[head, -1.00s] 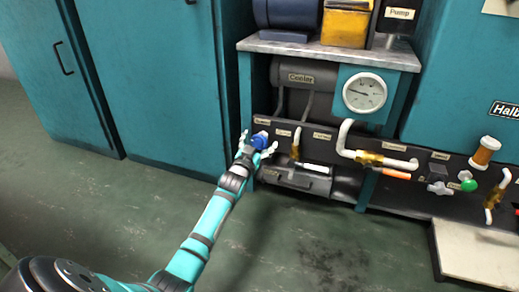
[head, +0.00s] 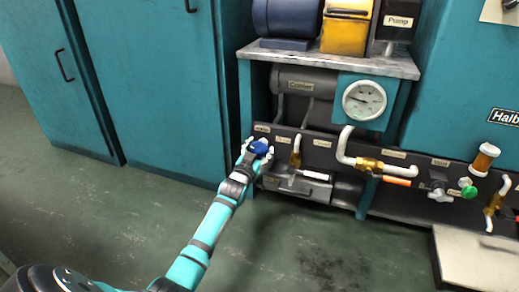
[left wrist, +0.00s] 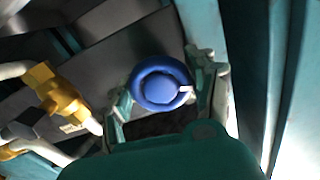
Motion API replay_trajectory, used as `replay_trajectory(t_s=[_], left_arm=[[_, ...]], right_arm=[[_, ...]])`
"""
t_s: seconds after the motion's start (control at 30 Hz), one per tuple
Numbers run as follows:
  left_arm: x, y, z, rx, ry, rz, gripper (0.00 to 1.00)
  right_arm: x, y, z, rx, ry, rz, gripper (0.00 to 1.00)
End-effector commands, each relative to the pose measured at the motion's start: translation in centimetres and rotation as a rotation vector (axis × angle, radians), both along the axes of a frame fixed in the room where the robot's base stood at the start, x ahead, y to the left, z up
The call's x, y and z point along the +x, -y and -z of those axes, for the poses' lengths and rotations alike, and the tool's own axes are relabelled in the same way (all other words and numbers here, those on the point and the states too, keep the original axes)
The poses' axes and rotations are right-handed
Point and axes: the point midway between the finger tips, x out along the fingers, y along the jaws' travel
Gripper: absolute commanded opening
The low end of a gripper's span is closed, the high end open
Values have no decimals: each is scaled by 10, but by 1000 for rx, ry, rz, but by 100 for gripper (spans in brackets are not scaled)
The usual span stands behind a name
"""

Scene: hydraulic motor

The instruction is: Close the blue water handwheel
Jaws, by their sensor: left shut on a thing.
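The blue water handwheel (head: 258,148) sits at the left end of the dark valve panel, low on the machine. In the left wrist view its round blue face (left wrist: 162,84) looks at the camera, with a small white mark on its right side. My left gripper (head: 255,151) is at the handwheel. In the left wrist view its fingers (left wrist: 162,92) stand on the left and right of the wheel and are shut on it. The shaft behind the wheel is hidden. My right gripper does not show.
Right of the handwheel, the panel carries brass valves with pipes (head: 369,163), a green knob (head: 468,188) and an amber cylinder (head: 485,158). A pressure gauge (head: 364,100) is above. Teal cabinets (head: 150,80) stand left. The green floor (head: 110,215) in front is open.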

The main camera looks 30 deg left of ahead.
Motion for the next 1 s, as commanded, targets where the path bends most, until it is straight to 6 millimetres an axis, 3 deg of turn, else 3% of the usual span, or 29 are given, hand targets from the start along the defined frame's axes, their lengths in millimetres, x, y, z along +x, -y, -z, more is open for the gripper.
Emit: replay_trajectory(t_s=[0.5, 1.0], left_arm=[[0, 1, -3, 349, -87, 2, 25], [0, 0, 0, 812, -196, 2, 25]], right_arm=[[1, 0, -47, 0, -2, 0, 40], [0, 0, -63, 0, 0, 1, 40]])
